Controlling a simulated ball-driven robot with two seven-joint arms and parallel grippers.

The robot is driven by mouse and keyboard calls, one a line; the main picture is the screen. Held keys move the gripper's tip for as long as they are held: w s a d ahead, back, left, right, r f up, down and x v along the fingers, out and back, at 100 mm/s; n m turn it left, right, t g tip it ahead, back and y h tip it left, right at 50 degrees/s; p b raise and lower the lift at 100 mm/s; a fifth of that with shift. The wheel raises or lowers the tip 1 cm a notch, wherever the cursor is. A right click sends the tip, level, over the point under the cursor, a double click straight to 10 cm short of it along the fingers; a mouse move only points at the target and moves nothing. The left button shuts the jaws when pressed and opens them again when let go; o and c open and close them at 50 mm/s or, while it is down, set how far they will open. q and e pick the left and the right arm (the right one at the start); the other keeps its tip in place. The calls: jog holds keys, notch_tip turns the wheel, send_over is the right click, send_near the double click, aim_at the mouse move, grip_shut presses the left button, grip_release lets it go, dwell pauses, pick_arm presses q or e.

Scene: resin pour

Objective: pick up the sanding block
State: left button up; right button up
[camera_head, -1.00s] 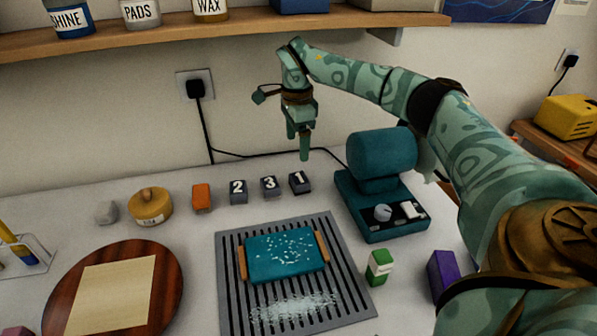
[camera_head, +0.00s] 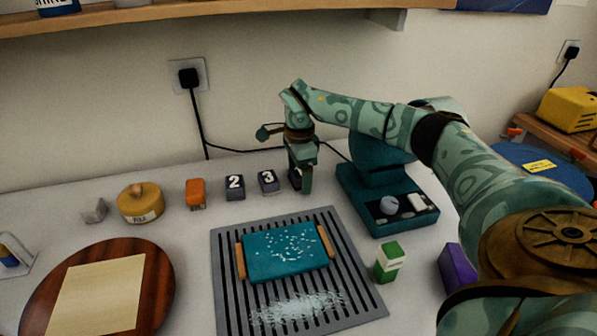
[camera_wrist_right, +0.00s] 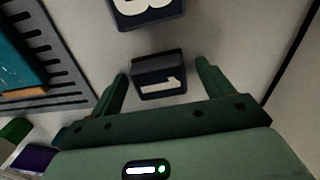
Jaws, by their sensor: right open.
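A small dark block marked 1 (camera_wrist_right: 158,76) lies between the two fingers of my right gripper (camera_wrist_right: 161,72) in the right wrist view. The fingers are open, with a gap on each side of it. In the head view my right gripper (camera_head: 301,183) is down at the table and mostly hides that block. Dark blocks marked 3 (camera_head: 268,182) and 2 (camera_head: 235,187) stand in a row to its left, then an orange block (camera_head: 195,193) with a pale, rough underside. No block is plainly labelled as the sanding block. My left gripper is out of view.
A teal machine (camera_head: 372,200) stands close to the right of my gripper. In front is a slotted grey mat (camera_head: 228,300) with a teal tray (camera_head: 285,252) on it. A green-and-white carton (camera_head: 388,262) and a round brown board (camera_head: 160,290) are nearer.

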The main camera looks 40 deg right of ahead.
aim_at(299, 172)
jog(key=c, duration=1.1)
